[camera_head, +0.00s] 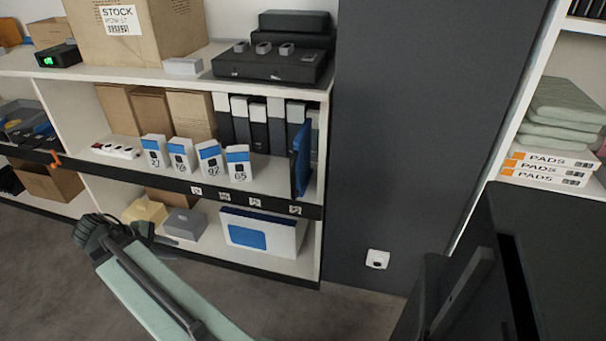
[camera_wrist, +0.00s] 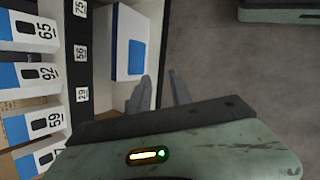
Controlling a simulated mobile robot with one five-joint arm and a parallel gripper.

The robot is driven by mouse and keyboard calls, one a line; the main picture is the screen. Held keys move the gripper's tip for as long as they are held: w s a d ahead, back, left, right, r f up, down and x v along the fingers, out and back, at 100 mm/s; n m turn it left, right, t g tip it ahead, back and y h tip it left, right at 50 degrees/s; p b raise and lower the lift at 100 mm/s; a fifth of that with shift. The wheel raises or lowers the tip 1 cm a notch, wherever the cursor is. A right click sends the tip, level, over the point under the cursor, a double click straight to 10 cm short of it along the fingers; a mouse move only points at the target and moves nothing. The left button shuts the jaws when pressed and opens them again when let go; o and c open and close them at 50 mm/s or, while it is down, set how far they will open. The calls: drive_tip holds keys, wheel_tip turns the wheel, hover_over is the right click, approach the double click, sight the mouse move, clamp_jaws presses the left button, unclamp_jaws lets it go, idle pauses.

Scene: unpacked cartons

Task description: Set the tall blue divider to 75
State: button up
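The tall blue divider (camera_head: 301,160) stands upright at the right end of the middle shelf, just behind the black front rail (camera_head: 270,205). The rail carries several small white labels; the rightmost (camera_head: 295,210) is in front of the divider. In the wrist view the labels 75 (camera_wrist: 80,8), 56 (camera_wrist: 80,53) and 29 (camera_wrist: 82,94) are readable on the rail. The head view is too coarse to read them. The divider does not show in the wrist view. My gripper (camera_wrist: 160,92) is open and empty, low in front of the shelf, apart from the divider.
Several white-and-blue numbered boxes (camera_head: 238,163) stand behind the rail left of the divider. Dark and grey binders (camera_head: 258,125) are behind. A white-and-blue carton (camera_head: 290,238) lies on the lower shelf. A dark panel (camera_head: 390,130) bounds the shelf on the right.

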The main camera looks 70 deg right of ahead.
drive_tip(key=s+d+r+n+g+h+b, duration=0.1)
drive_tip(key=s+d+r+g, duration=0.3)
drive_tip(key=s+d, duration=0.5)
drive_tip(key=s+d+r+n+g+h+b, duration=0.1)
drive_tip(key=s+d+r+g, duration=0.2)
drive_tip(key=s+d+r, duration=0.3)
drive_tip(key=s+d+r+n+g+h, duration=0.2)
drive_tip(key=s+d+r+g, duration=0.2)
drive_tip(key=s+d, duration=1)
drive_tip(key=shift+s+d+r+g+b, duration=0.2)
drive_tip(key=shift+s+r+g+b, duration=0.15)
drive_tip(key=shift+s+r, duration=0.35)
drive_tip(key=shift+f, duration=0.1)
clamp_jaws()
